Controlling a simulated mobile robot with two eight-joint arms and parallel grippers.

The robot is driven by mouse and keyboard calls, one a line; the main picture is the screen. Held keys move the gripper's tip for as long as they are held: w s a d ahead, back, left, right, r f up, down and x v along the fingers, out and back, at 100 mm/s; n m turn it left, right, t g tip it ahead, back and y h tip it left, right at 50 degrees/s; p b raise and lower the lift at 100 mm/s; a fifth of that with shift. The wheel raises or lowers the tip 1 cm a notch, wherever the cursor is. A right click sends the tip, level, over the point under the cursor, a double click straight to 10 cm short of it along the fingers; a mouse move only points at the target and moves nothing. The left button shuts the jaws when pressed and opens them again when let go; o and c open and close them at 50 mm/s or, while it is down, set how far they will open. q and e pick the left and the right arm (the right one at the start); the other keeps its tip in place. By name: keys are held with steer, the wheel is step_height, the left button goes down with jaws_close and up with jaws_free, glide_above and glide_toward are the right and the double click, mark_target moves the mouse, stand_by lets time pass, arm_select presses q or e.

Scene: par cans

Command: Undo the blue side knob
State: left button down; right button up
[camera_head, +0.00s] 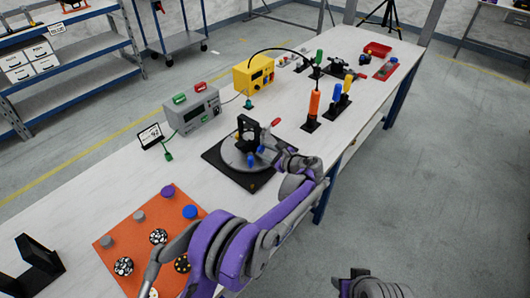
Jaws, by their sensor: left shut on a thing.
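A black upright fixture (245,127) stands on a round grey plate (232,157) over a dark square base (220,164) in the middle of the table. A small blue knob (261,149) shows on its right side, and another blue part (250,160) sits lower on its near side. A red-tipped lever (275,122) sticks out at the upper right. My left gripper (268,153) reaches in from the right and is shut at the side knob; its fingers hide part of it.
A grey box (193,112) and a yellow box (254,76) stand behind the fixture. Screwdrivers in black stands, one orange (314,104), stand to the right. An orange mat (126,235) with several discs lies at the near left.

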stand_by(0.3)
arm_select(q)
steer(key=c, duration=0.5)
jaws_free()
steer(key=v, duration=1.1)
steer(key=shift+w+a, duration=0.1)
